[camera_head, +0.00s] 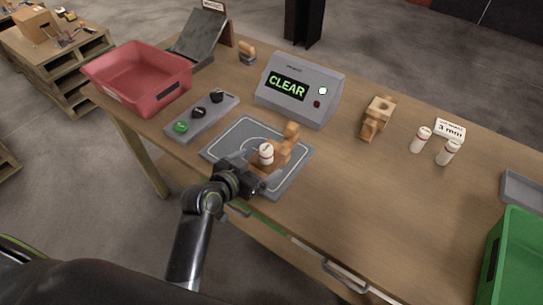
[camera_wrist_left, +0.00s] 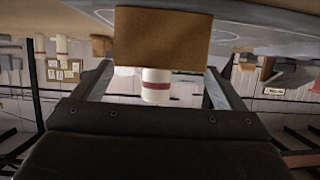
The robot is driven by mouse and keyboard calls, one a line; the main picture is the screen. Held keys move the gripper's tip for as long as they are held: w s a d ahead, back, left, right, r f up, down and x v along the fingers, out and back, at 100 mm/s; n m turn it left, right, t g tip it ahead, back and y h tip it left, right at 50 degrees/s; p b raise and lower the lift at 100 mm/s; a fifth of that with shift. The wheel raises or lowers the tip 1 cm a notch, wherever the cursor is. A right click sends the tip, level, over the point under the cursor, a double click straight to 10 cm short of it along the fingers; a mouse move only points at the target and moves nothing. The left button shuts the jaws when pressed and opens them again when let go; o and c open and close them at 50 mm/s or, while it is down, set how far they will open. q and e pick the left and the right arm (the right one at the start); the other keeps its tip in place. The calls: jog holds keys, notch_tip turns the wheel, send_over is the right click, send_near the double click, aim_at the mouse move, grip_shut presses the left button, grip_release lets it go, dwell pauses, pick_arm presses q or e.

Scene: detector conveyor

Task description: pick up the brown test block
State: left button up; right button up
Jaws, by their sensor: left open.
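The brown test block (camera_wrist_left: 160,38) fills the space ahead of my left fingers in the left wrist view, which looks upside down. In the head view the block (camera_head: 262,167) is mostly hidden by the gripper, on the grey mat (camera_head: 226,140). A white cylinder with a red band (camera_head: 266,153) appears to stand on top of it; it also shows in the wrist view (camera_wrist_left: 156,87). My left gripper (camera_head: 254,173) is open, low over the mat's front edge, with a finger toward each side of the block (camera_wrist_left: 158,72). Contact cannot be told. My right gripper is not in view.
A light wooden piece (camera_head: 288,143) stands just behind the block. The detector box reading CLEAR (camera_head: 299,92) and a button panel (camera_head: 201,117) lie beyond. A red bin (camera_head: 136,78) is at left, a green bin (camera_head: 516,260) at right.

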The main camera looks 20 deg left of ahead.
aim_at(262, 160)
pick_arm(q)
jog(key=w, duration=0.1)
jog(key=w+d+p, duration=0.1)
jog(key=w, duration=0.1)
jog(key=shift+d+f, duration=0.15)
jog(key=shift+f, duration=0.05)
jog(key=shift+w+d+f, duration=0.2)
jog(key=shift+w+f, duration=0.15)
jog(key=shift+w, duration=0.2)
jog(key=c, duration=1.2)
jog(key=shift+r, duration=0.1)
